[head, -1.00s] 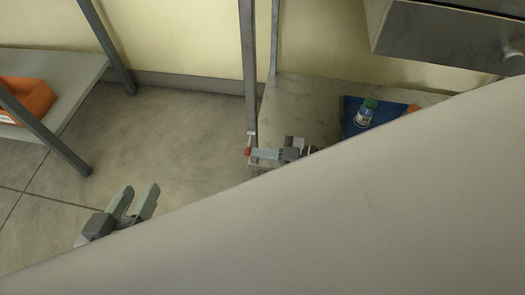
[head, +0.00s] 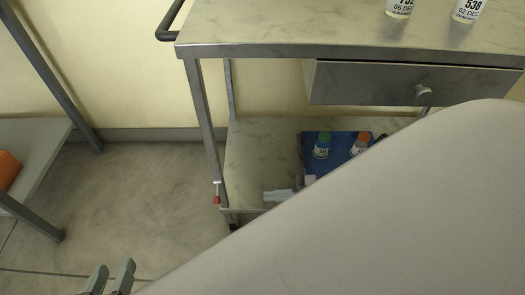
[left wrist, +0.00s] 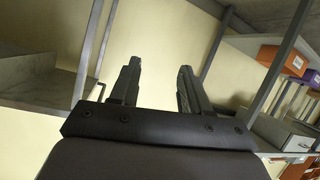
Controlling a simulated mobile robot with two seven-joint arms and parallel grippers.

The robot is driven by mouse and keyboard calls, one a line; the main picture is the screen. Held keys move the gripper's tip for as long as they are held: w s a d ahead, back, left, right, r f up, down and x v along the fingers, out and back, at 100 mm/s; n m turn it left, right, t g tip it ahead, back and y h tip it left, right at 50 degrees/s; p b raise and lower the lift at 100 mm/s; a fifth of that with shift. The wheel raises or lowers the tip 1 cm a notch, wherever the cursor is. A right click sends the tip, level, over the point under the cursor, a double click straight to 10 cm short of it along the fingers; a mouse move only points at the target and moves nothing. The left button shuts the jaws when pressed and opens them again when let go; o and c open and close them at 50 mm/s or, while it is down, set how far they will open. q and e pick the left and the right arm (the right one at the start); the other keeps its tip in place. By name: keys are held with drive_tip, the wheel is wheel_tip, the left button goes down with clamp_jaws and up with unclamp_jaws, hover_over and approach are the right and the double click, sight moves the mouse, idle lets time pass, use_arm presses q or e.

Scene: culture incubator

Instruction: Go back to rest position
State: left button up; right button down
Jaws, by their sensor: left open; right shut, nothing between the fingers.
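My left gripper (head: 110,278) is at the bottom left of the head view, its two fingers apart with nothing between them, above the floor. It also shows in the left wrist view (left wrist: 157,85), open and empty. My right gripper (head: 278,196) shows in part over the cart's lower shelf, left of the blue tray; its fingers look closed and hold nothing. The rest of the right gripper is hidden behind a large pale surface that covers the lower right of the head view.
A metal cart (head: 260,42) with a drawer (head: 400,85) bears two labelled bottles on top. On its lower shelf (head: 255,150) a blue tray (head: 312,153) holds a green-capped bottle (head: 321,146) and an orange-capped bottle (head: 360,145). A grey shelf (head: 40,145) stands left. Floor between is clear.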

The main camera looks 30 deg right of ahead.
idle(0.6)
drive_tip(key=a+r+m+t+h+p, duration=0.25)
drive_tip(key=a+r+p, duration=0.35)
drive_tip(key=r+p, duration=0.3)
use_arm(q)
drive_tip(key=s+a+r+y+p, duration=0.1)
drive_tip(key=s+a+r+p, duration=0.1)
drive_tip(key=a+r+p, duration=0.2)
drive_tip(key=s+a+r+g+y+p, duration=0.1)
drive_tip(key=a+r+p, duration=0.3)
drive_tip(key=r+p, duration=0.7)
drive_tip(key=shift+s+a+n+y+p, duration=0.25)
drive_tip(key=shift+s+y+p, duration=0.4)
drive_tip(key=shift+p, duration=1.65)
use_arm(e)
drive_tip(key=s+r+m+g+h, duration=0.1)
drive_tip(key=s+r+m+h, duration=0.2)
drive_tip(key=r, duration=0.6)
drive_tip(key=s+d+r+m+g+h, duration=0.1)
drive_tip(key=s+r+m+h, duration=0.3)
drive_tip(key=r+m, duration=0.3)
drive_tip(key=shift+r+h, duration=0.65)
drive_tip(key=shift+r, duration=0.35)
